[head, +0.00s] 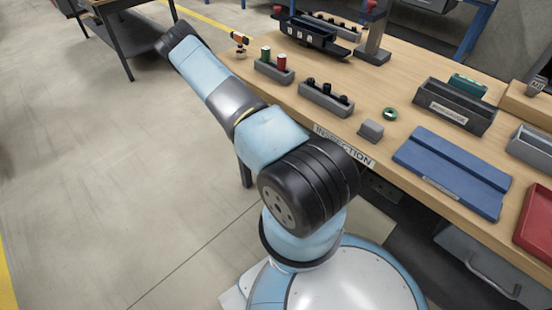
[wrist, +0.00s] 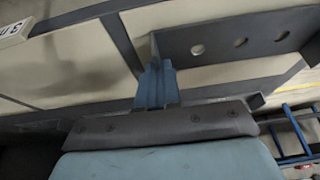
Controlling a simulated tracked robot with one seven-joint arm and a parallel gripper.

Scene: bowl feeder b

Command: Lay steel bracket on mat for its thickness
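The steel bracket (wrist: 220,44) is a dark grey plate with a row of holes, in the upper right of the wrist view. Its thin left edge runs down between the blue fingers of my gripper (wrist: 156,84), which are shut on it. Behind it lie pale beige mats (wrist: 75,60) split by dark strips. One label (wrist: 14,32), cut off at the top left, starts with "3 m". In the head view my arm reaches up and left; its far end hides the gripper, and I cannot make out the bracket there.
A dark table (head: 112,34) stands at the upper left in the head view. The wooden inspection bench (head: 345,118) on the right carries a blue tray (head: 455,172), a grey bin (head: 455,108) and small part holders. Blue frame bars (wrist: 290,130) show at lower right in the wrist view.

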